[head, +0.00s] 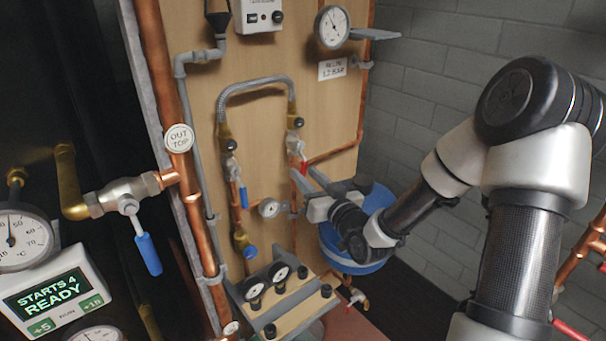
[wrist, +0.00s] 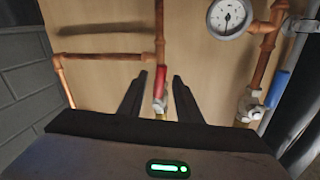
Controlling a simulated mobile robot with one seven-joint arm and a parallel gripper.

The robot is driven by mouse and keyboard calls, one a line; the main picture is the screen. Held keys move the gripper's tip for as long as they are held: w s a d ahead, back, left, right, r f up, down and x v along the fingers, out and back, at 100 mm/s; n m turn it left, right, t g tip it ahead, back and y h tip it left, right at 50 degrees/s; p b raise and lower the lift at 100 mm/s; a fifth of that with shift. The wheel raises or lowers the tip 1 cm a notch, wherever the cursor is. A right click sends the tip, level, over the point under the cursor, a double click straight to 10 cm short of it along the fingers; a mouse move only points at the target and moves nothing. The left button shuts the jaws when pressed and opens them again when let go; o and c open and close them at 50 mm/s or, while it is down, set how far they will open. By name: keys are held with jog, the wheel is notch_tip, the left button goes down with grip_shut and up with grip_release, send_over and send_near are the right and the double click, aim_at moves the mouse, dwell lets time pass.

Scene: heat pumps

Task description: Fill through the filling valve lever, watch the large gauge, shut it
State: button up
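The red lever (head: 304,167) hangs down from a valve at the right end of the braided filling hose (head: 254,83). My gripper (head: 302,172) reaches it from the right. In the wrist view, the red lever (wrist: 161,84) stands between the two dark fingers of my gripper (wrist: 160,77), with gaps at its sides; the gripper is open. A blue lever (head: 243,197) hangs from the hose's left valve; it also shows in the wrist view (wrist: 278,88). The large gauge (head: 332,27) is at the board's top right; its figures are too small to read.
A sign (head: 332,69) reading 1.2 BAR hangs below the large gauge. A small gauge (head: 269,208) sits left of my gripper. A blue bucket (head: 352,250) stands behind and below my wrist. Copper pipes run close to the fingers. Another blue lever (head: 147,254) hangs at left.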

jog(key=shift+x, duration=1.2)
grip_shut()
